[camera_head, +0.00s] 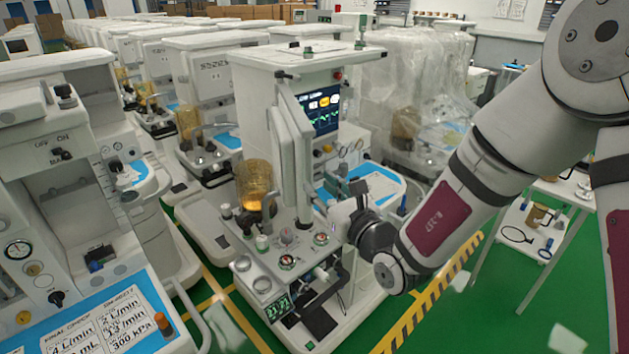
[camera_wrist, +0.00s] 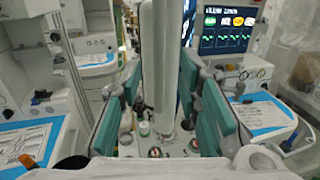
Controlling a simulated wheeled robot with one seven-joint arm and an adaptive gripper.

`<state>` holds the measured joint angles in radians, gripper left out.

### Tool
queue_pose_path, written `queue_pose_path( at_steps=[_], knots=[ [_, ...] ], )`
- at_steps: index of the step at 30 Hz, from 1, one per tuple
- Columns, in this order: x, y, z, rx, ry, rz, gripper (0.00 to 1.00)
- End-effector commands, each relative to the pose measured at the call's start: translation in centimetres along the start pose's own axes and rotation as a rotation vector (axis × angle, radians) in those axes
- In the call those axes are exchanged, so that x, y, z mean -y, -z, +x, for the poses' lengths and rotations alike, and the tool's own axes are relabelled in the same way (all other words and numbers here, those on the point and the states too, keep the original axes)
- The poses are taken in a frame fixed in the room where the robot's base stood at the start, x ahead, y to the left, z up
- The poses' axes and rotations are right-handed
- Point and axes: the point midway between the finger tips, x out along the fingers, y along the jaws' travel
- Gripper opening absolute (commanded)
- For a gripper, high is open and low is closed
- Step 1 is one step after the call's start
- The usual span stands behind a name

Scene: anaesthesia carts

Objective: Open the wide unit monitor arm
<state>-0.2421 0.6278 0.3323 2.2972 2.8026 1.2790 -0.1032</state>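The wide unit (camera_head: 300,62) is the white anaesthesia cart in the middle of the head view, with a lit monitor screen (camera_head: 323,112). Its monitor arm appears to be the tall white upright panel (camera_head: 283,150) standing out from the front, left of the screen. In the wrist view the upright panel (camera_wrist: 160,70) is in the centre and the lit screen (camera_wrist: 228,28) is at upper right. My gripper (camera_head: 335,198) is at the panel's right side. Its teal finger pads (camera_wrist: 160,115) are wide apart, with the panel seen between them. I cannot tell whether either pad touches it.
An amber canister (camera_head: 255,185) and gauges (camera_head: 287,261) sit on the unit close to the panel. A blue-edged shelf (camera_head: 385,183) is behind my gripper. Another cart (camera_head: 40,150) stands at left; a white table (camera_head: 550,190) is at right. Green floor shows at lower right.

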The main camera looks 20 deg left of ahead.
Motion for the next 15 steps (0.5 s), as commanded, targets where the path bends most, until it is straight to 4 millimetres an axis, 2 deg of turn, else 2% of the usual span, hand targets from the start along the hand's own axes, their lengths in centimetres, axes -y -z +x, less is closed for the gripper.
queue_pose_path(
  at_steps=[3,9,15],
  knots=[
    [0.1,0.0,-2.6,-0.002,0.002,0.0,0.31],
    [0.1,0.0,-6.2,-0.001,0.002,0.0,0.31],
    [0.0,0.0,-8.0,0.0,0.0,0.0,0.31]
  ],
)
